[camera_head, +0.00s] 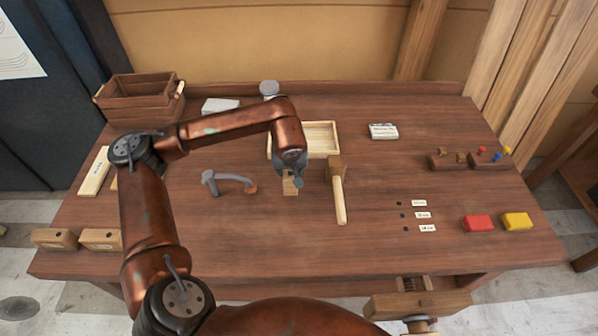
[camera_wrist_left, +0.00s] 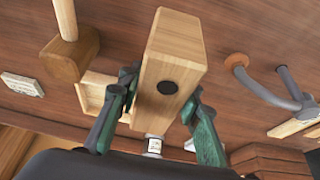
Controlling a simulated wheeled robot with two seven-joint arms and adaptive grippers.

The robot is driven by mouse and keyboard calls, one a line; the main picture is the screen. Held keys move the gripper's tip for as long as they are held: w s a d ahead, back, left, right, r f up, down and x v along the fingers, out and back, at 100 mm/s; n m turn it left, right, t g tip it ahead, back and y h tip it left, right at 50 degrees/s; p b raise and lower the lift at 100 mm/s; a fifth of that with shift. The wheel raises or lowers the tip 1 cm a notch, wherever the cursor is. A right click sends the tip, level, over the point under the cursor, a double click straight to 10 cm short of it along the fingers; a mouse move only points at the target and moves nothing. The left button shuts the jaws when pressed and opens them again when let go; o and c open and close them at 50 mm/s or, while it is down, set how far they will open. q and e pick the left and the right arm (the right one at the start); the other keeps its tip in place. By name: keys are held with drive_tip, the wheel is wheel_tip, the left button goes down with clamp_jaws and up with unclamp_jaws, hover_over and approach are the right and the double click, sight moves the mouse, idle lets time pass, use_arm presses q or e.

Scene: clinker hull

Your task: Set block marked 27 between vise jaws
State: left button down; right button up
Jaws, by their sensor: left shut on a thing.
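My left gripper (camera_head: 291,176) is shut on a pale wooden block (camera_head: 290,187) over the middle of the bench. In the left wrist view the block (camera_wrist_left: 178,50) sits between the green fingers of the gripper (camera_wrist_left: 161,92), with a dark round hole on its near face. No number can be read on it. The vise (camera_head: 418,303) is at the bench's front edge at the lower right, with wooden jaws and a gap between them. Two similar blocks, one at far left (camera_head: 55,239) and one beside it (camera_head: 100,239), lie at the front left. My right gripper is not in view.
A mallet (camera_head: 340,200) lies right of the held block and a grey holdfast (camera_head: 228,181) left of it. A shallow tray (camera_head: 322,130) is behind. Small labels (camera_head: 423,215), red (camera_head: 478,223) and yellow (camera_head: 517,221) blocks are at right. The front middle of the bench is clear.

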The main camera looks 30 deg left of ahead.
use_arm(q)
drive_tip(key=w, duration=0.1)
drive_tip(key=w+f, duration=0.2)
drive_tip(key=shift+w+a+f, duration=0.25)
drive_tip(key=shift+w+a, duration=0.05)
drive_tip(key=shift+w, duration=0.1)
drive_tip(key=w+f, duration=0.2)
drive_tip(key=f, duration=0.1)
drive_tip(key=shift+w+a+f, duration=0.2)
drive_tip(key=shift+w+a, duration=0.05)
drive_tip(key=shift+w, duration=0.15)
drive_tip(key=shift+w+f, duration=0.25)
drive_tip(key=shift+f, duration=0.1)
drive_tip(key=shift+w+a+f, duration=0.1)
drive_tip(key=shift+w+f, duration=0.1)
drive_tip(key=shift+f, duration=0.1)
wheel_tip(320, 180, down, 3)
drive_tip(key=shift+w+f, duration=0.1)
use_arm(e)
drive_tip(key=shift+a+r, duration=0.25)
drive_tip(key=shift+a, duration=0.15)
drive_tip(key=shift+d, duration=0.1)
use_arm(q)
drive_tip(key=shift+f, duration=0.15)
drive_tip(key=c, duration=1.4)
unclamp_jaws()
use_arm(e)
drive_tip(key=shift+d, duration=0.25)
